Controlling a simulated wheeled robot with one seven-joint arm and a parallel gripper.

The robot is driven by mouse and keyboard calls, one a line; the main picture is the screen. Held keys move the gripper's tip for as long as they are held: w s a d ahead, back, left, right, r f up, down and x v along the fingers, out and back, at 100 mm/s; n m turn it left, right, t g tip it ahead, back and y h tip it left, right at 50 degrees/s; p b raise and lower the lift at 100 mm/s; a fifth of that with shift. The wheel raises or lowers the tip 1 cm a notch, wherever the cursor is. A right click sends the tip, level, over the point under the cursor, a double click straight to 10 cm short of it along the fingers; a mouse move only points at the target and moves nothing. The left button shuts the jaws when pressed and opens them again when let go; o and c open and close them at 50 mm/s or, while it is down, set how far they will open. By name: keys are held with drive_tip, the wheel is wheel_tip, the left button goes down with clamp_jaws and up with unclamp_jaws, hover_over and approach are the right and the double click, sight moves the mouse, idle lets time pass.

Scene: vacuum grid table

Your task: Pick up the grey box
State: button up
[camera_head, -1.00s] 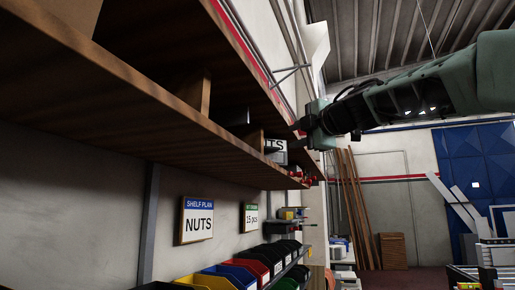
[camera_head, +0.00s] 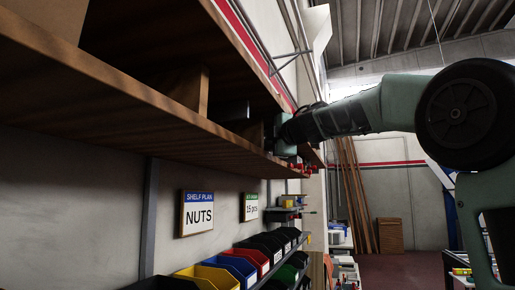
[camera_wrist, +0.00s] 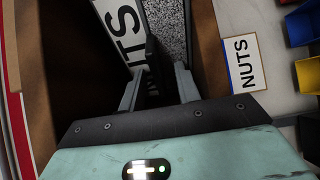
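My gripper (camera_head: 283,137) reaches in between the shelf boards from the right in the head view. In the wrist view its two fingers (camera_wrist: 157,88) stand apart, so it is open. A speckled grey face with a dark border (camera_wrist: 168,30), likely the grey box, lies just ahead of the fingers. A dark upright part stands at the gap between the fingers; whether they touch it I cannot tell. In the head view a dark grey shape (camera_head: 234,111) shows on the shelf left of my gripper; the rest is hidden.
A white NUTS label (camera_wrist: 124,32) is close by the left finger. The wooden shelf board (camera_head: 140,105) runs below my gripper, with another board above. A NUTS sign (camera_head: 197,213) hangs on the wall below, over several coloured bins (camera_head: 240,265).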

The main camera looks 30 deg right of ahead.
clamp_jaws()
drive_tip(key=shift+r, duration=0.1)
drive_tip(key=shift+w+r+p, duration=0.1)
drive_tip(key=shift+r+p, duration=0.05)
drive_tip(key=shift+p, duration=0.3)
